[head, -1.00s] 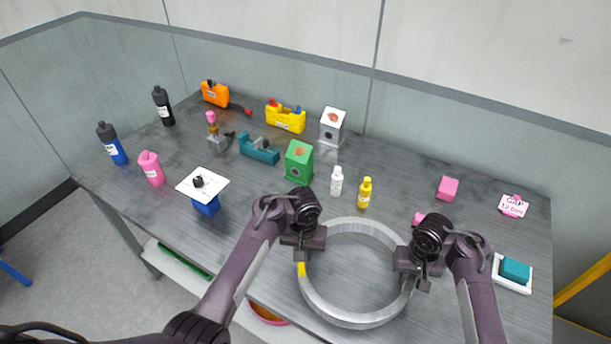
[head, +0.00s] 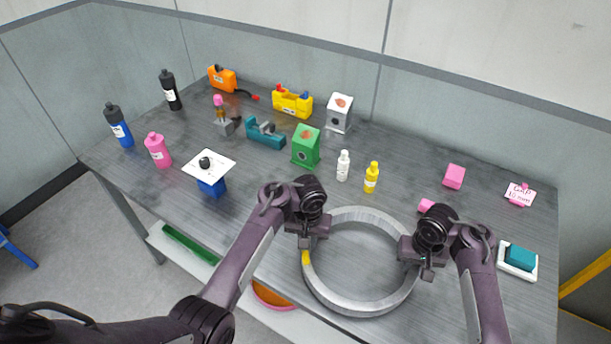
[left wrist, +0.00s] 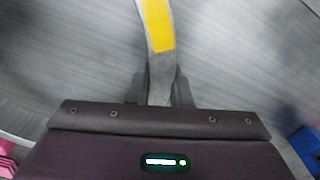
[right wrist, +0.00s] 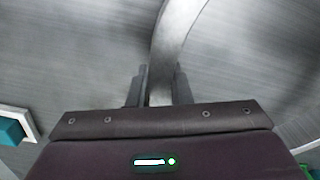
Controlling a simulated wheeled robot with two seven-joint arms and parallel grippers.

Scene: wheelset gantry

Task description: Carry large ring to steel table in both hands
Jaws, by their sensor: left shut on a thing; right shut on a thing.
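The large ring (head: 344,302) is a grey metal hoop with a yellow mark on its left side. It is over the front right part of the steel table (head: 250,205); I cannot tell whether it touches the top. My left gripper (head: 306,243) is shut on the ring's left side, and the left wrist view shows the rim (left wrist: 160,60) between its fingers (left wrist: 160,92). My right gripper (head: 420,268) is shut on the ring's right side, and the right wrist view shows the rim (right wrist: 172,45) between its fingers (right wrist: 160,92).
A white bottle (head: 343,166) and a yellow bottle (head: 371,178) stand behind the ring. A pink block (head: 425,206) is close behind its right side. A teal block on a white tray (head: 518,260) lies at the right. A white-topped blue stand (head: 211,186) is at the left.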

